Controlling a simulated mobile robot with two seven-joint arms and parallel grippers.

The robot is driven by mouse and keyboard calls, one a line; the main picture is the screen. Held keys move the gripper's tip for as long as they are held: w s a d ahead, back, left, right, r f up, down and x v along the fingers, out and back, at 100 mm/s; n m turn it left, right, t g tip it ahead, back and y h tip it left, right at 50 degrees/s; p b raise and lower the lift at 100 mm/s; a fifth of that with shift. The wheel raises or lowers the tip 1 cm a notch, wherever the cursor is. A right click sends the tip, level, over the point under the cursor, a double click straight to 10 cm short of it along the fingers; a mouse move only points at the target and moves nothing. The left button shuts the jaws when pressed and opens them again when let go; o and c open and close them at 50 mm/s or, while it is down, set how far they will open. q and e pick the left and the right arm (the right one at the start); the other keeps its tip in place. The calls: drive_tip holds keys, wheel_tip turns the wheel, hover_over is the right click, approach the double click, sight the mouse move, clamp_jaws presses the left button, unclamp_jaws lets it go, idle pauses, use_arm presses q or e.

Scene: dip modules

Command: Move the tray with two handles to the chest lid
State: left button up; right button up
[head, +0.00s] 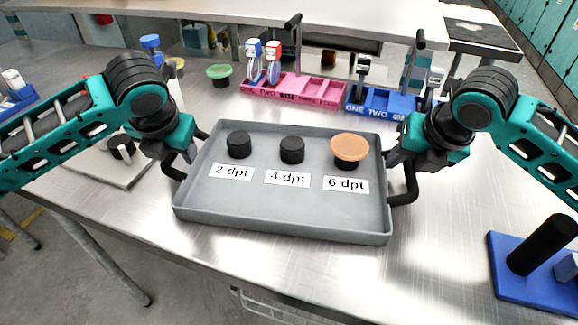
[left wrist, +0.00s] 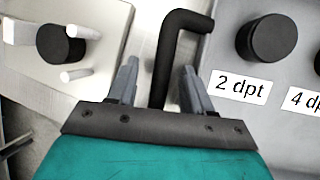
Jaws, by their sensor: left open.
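The grey tray (head: 290,215) lies on the metal table near its front edge, with a black bar handle on each short side. My left gripper (head: 196,141) is at the left handle (head: 173,167). In the left wrist view my left gripper (left wrist: 158,80) is open, with one finger on each side of the left handle (left wrist: 166,60). My right gripper (head: 394,157) is at the right handle (head: 408,184); its fingers are too small and hidden to judge. I cannot make out a chest lid.
The tray carries two black knobs, an orange-topped piece (head: 350,150) and labels "2 dpt", "4 dpt", "6 dpt". Behind stand a pink rack (head: 300,90) and a blue rack (head: 385,103). A white board (head: 110,163) lies left, a blue base with a black post (head: 540,245) right.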

use_arm(q)
drive_tip(key=shift+c, duration=0.4)
use_arm(e)
drive_tip(key=shift+c, duration=0.4)
use_arm(q)
drive_tip(key=c, duration=0.6)
use_arm(e)
clamp_jaws()
use_arm(q)
clamp_jaws()
use_arm(e)
drive_tip(key=shift+r, duration=0.1)
